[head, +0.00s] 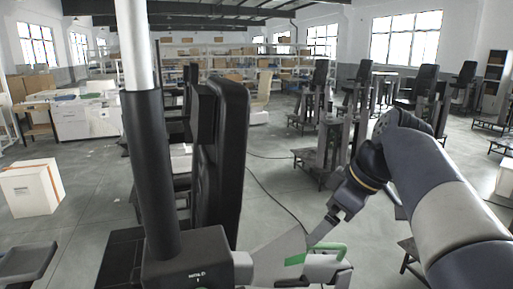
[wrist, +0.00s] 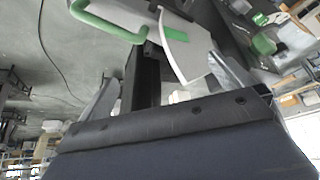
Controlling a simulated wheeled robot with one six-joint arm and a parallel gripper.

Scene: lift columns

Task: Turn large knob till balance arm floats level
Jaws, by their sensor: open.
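A lift column with a black tube (head: 152,170) and a dark base block (head: 188,266) stands in the left foreground of the head view. A green curved handle (head: 322,254) lies beside light grey parts at the bottom; a green handle (wrist: 98,22) also shows at the top left of the wrist view. I cannot tell which part is the large knob, or whether the balance arm is level.
A tall black padded back (head: 222,160) stands right beside the column. A white box (head: 32,188) sits on the floor at left. Several similar columns with seats fill the right background. Shelves with cartons line the back. The middle floor is open, with a cable across it.

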